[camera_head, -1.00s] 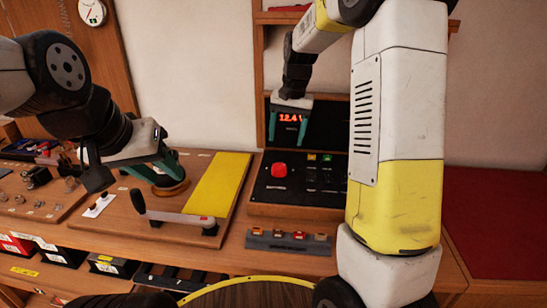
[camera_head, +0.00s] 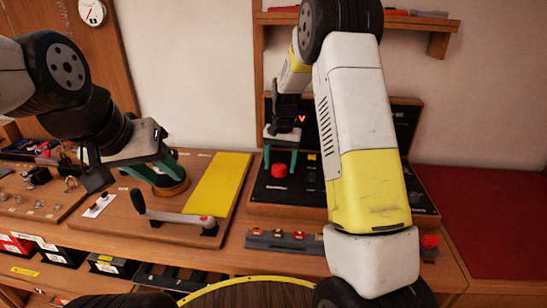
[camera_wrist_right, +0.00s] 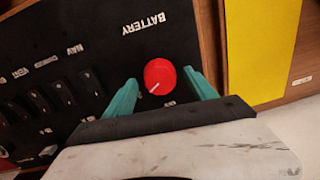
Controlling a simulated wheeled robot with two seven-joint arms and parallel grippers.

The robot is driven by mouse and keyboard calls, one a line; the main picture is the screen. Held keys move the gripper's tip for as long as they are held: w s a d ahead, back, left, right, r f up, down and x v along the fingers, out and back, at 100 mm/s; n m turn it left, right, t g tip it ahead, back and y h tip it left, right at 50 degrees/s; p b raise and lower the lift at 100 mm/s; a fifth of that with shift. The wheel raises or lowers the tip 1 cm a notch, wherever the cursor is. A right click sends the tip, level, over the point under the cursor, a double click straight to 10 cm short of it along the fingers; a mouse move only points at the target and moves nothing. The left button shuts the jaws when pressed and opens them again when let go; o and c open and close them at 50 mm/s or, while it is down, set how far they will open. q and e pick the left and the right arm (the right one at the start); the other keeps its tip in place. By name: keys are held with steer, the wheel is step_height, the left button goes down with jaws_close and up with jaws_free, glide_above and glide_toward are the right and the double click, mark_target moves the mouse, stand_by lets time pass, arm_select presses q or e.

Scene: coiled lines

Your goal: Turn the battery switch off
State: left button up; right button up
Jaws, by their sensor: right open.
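The battery switch is a round red knob (camera_wrist_right: 160,76) with a white pointer line, on a black panel under the label "BATTERY". It also shows in the head view (camera_head: 278,171). My right gripper (camera_wrist_right: 162,88) is open, with its teal fingers on either side of the knob. The gaps between fingers and knob look small; I cannot tell whether they touch. In the head view, my right gripper (camera_head: 280,165) points down at the knob from above. My left gripper (camera_head: 168,176) is open, its fingers apart above a round brown base (camera_head: 172,189) on the bench at left.
Rows of black switches (camera_wrist_right: 45,100) lie beside the knob. A yellow strip (camera_head: 218,184) and a crank handle (camera_head: 172,216) lie left of the panel. A grey block with small coloured pieces (camera_head: 288,242) stands in front. A shelf (camera_head: 440,25) hangs above right.

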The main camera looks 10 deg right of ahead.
steer(key=c, duration=1.4)
steer(key=n, duration=0.5)
steer(key=shift+n, duration=0.4)
steer(key=n, duration=0.5)
steer(key=shift+a+n+g, duration=0.1)
steer(key=shift+n+g, duration=0.2)
steer(key=shift+n, duration=0.1)
steer(key=o, duration=1.4)
